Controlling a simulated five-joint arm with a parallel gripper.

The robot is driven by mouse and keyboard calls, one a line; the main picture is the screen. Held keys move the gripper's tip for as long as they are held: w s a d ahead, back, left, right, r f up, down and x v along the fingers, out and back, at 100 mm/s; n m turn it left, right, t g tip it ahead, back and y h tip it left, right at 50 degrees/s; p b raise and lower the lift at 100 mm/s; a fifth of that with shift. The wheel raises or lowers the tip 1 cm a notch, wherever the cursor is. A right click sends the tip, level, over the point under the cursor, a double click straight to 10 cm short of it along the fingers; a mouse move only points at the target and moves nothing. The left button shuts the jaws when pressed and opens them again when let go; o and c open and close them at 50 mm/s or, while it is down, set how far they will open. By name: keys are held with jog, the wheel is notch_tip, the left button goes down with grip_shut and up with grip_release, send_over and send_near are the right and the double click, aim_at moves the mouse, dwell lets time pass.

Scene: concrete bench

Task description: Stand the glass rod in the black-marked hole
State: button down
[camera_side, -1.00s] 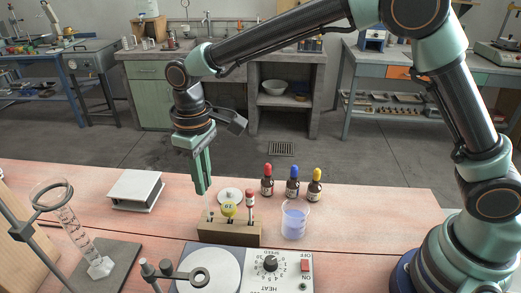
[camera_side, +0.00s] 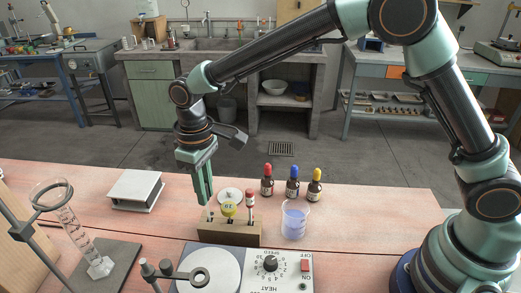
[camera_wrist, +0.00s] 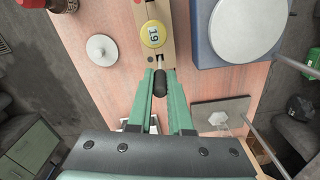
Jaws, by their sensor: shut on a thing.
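The wooden block (camera_side: 215,232) stands on the bench; it also shows in the wrist view (camera_wrist: 166,18). My gripper (camera_side: 206,202) points down over its left end and is shut on the glass rod. In the wrist view my gripper (camera_wrist: 160,74) has the rod's dark end (camera_wrist: 159,84) between its green fingers, with a thin pale length (camera_wrist: 160,61) beyond. The lower tip is at the block's left end; I cannot tell whether it is inside a hole. The black mark is not clearly visible.
A hotplate (camera_side: 270,266) is in front of the block. A beaker with bluish liquid (camera_side: 295,221) and several dropper bottles (camera_side: 292,187) stand to the right.

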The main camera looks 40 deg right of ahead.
jog(key=shift+c, duration=1.8)
grip_release()
jog(key=shift+r, duration=3.55)
jog(key=shift+d, duration=0.1)
jog(key=s+d+r+m+t, duration=0.1)
jog(key=s+d+r+m, duration=0.1)
jog(key=d+r, duration=0.35)
jog(key=s+d+r+m+t, duration=0.1)
jog(key=s+d+r+t, duration=0.1)
jog(key=d, duration=0.7)
jog(key=s+d+f+m+t, duration=0.1)
jog(key=s+d+m+t, duration=0.1)
jog(key=s+d, duration=0.7)
jog(key=shift+d+m+t, duration=0.3)
jog(key=shift+d+m, duration=0.2)
